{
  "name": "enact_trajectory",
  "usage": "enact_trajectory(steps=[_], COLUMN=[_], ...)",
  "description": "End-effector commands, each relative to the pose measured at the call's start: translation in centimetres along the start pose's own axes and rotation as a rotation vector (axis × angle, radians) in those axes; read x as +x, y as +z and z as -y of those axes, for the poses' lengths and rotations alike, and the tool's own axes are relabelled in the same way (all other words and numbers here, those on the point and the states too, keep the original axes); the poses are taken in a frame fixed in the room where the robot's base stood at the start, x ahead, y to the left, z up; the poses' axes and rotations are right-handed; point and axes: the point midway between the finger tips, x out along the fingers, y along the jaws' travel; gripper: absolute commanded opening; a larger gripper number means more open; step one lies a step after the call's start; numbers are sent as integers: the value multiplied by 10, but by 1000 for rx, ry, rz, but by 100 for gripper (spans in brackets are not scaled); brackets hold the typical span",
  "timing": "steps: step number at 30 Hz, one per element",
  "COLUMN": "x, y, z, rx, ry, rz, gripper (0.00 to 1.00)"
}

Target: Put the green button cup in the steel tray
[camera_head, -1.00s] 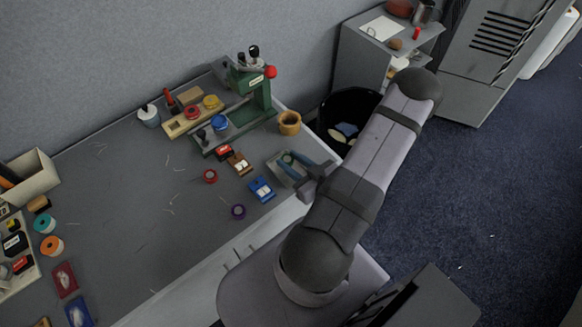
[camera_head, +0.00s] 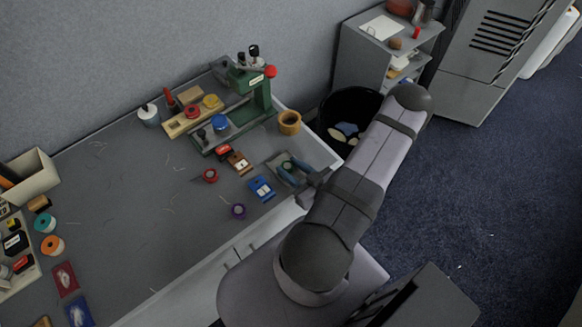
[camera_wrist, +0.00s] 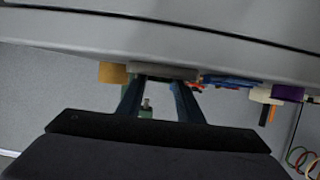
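The steel tray (camera_head: 271,163) lies near the table's front right edge, in front of the tan cup. My gripper (camera_head: 289,167) is over the tray, its two blue fingers spread apart. A small round green shape, which looks like the green button cup (camera_head: 287,165), shows between the fingers, within the tray's outline. I cannot tell whether the fingers touch it. In the wrist view the picture is upside down, and the two fingers (camera_wrist: 158,90) stand apart and reach to the grey tray (camera_wrist: 165,72). The tray wall hides the cup there.
A tan cup (camera_head: 289,122) and a green press (camera_head: 262,95) stand behind. The table's middle left is mostly clear.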

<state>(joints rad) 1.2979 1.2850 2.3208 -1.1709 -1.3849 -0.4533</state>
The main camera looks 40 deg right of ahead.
Motion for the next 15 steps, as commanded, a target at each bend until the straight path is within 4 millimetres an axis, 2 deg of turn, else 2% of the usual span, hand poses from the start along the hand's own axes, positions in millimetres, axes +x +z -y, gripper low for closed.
enact_trajectory(steps=[15], x=[-4], y=[-3], z=[-1], rx=[1], ry=[2], rz=[1], gripper=[38])
